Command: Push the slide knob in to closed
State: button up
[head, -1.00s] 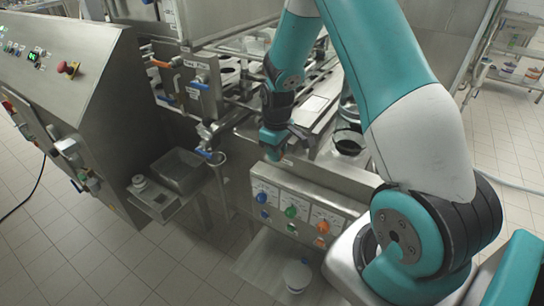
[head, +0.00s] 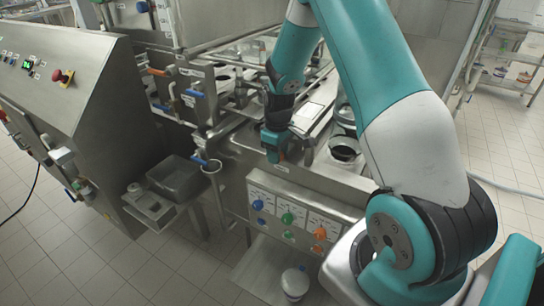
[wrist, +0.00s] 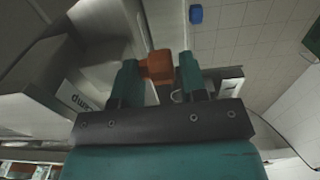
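In the wrist view an orange-brown knob (wrist: 157,66) stands between the two teal fingertips of my gripper (wrist: 158,72). The fingers are apart on either side of it. The left finger looks close against the knob, and a narrow gap shows at the right finger; contact is unclear. A stem shows below the knob. In the head view my gripper (head: 273,152) is pointed down at the near edge of the steel machine, above the front panel. The knob is mostly hidden by the gripper there.
Below my gripper the panel (head: 300,208) carries blue, green and orange knobs. A grey bin (head: 178,180) and a sloped console with a red stop button (head: 63,77) stand at left. A white container (head: 295,283) sits low beneath the panel. Tiled floor is open at lower left.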

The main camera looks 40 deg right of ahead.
jog(key=s+a, duration=0.2)
jog(key=a, duration=0.3)
notch_tip(320, 180, up, 16)
jog(key=r+b, duration=0.1)
jog(key=b, duration=0.1)
jog(key=s+a+f+n+y+b, duration=0.1)
jog(key=s+a+b, duration=0.4)
jog(key=s+a, duration=1)
jog(key=a+n+y, duration=0.1)
jog(key=a+y, duration=0.1)
jog(key=a, duration=0.2)
jog(key=shift+s+f+t+b, duration=0.15)
jog(key=shift+f+t+b, duration=0.15)
jog(key=shift+f+b, duration=0.1)
jog(key=w+d+r+m+h+p, duration=0.25)
jog(key=w+d+p, duration=0.35)
jog(key=w+d, duration=1.15)
notch_tip(320, 180, down, 18)
jog(key=s+d+p, duration=0.1)
jog(key=d+p, duration=0.1)
jog(key=shift+s, duration=0.25)
jog(key=shift+n+h, duration=0.25)
jog(key=shift+c, duration=0.5)
